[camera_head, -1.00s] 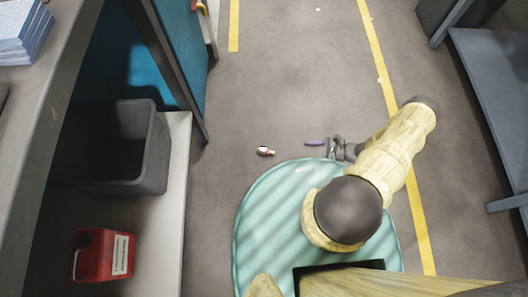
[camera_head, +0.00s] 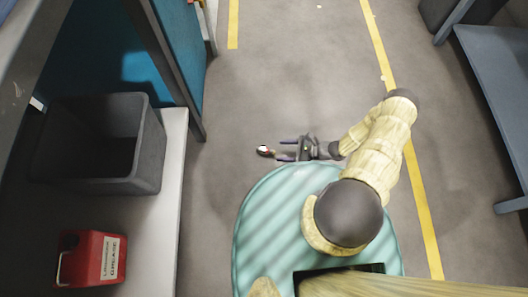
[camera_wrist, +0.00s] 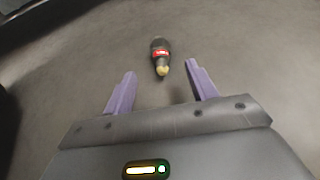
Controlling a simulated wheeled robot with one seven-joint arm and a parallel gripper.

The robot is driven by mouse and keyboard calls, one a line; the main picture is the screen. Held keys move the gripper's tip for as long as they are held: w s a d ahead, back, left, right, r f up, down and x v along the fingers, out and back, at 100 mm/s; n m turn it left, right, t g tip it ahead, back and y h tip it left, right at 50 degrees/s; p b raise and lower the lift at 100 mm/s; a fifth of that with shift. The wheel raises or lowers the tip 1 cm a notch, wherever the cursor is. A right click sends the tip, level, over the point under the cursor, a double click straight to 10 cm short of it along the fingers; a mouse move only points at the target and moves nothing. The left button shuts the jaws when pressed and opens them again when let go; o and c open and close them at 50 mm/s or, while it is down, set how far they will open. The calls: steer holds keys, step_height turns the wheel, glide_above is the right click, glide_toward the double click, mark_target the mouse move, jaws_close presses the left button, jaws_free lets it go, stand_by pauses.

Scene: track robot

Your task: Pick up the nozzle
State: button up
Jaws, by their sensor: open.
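The nozzle (camera_head: 266,152) is a small dark piece with a red band and a pale tip, lying on the grey floor left of my gripper in the head view. In the wrist view the nozzle (camera_wrist: 161,57) lies just beyond the fingertips, between their lines, with its pale tip pointing toward me. My gripper (camera_head: 282,149) is open and empty, its purple fingers pointing left at the nozzle. Both fingers also show in the wrist view (camera_wrist: 161,70), spread apart on either side. I cannot tell whether a fingertip touches the nozzle.
A grey bin (camera_head: 150,150) and a red canister (camera_head: 92,258) stand on a shelf at the left. A blue-grey bench (camera_head: 495,85) is at the right. Yellow lines (camera_head: 372,35) mark the floor. The floor around the nozzle is clear.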

mark_target(272, 151)
steer(key=shift+w+a+f, duration=0.15)
steer(key=shift+a+f, duration=0.1)
steer(key=shift+a, duration=0.3)
steer(key=shift+w+a+f+b, duration=0.1)
steer(key=shift+a+f+b, duration=0.25)
steer(key=shift+b, duration=0.15)
steer(key=b+x, duration=0.1)
steer(key=x, duration=0.1)
steer(key=b+x, duration=0.1)
steer(key=b, duration=0.1)
steer(key=shift+a+f, duration=0.25)
steer(key=shift+f, duration=0.15)
steer(key=shift+w+a, duration=0.15)
steer(key=shift+a, duration=0.15)
steer(key=shift+r, duration=0.1)
